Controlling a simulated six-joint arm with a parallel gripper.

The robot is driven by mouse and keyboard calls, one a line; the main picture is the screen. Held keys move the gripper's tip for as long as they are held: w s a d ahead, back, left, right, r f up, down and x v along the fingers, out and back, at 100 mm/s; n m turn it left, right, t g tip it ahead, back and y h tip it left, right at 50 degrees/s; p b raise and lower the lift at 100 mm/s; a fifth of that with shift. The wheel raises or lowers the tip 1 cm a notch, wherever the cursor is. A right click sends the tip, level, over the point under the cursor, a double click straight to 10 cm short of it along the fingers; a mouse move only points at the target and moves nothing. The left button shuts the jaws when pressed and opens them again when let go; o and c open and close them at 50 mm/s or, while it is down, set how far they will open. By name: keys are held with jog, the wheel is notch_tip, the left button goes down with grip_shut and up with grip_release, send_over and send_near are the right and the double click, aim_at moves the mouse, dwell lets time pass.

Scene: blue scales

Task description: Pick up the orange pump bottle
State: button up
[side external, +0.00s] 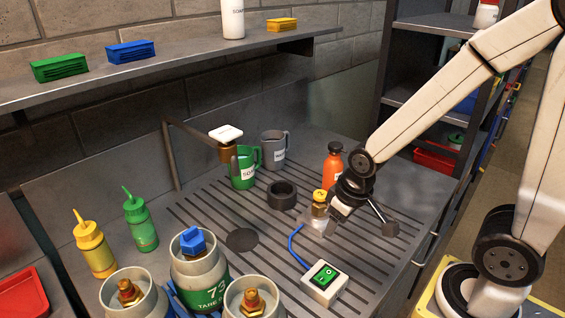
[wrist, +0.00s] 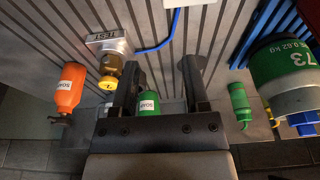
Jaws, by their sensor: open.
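The orange pump bottle (side external: 333,168) stands upright on the grooved metal worktop, behind my gripper in the side view; its top is dark. In the wrist view the orange bottle (wrist: 68,92) is at the left, with a white label and a dark pump head, outside the jaws. My gripper (side external: 354,196) is low over the worktop, beside the brass-topped fitting and just in front of the orange bottle. In the wrist view my gripper (wrist: 158,78) is open, its two black fingers apart with nothing held between them.
The brass and yellow fitting (side external: 320,203) stands close to my gripper. A black ring (side external: 282,195), green mug (side external: 244,168) and grey mug (side external: 273,149) are further left. A blue cable runs to a green switch box (side external: 325,284). Green and yellow bottles and gas cylinders (side external: 200,275) fill the left front.

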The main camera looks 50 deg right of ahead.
jog(key=o, duration=0.6)
jog(key=shift+c, duration=0.2)
jog(key=shift+r, duration=0.1)
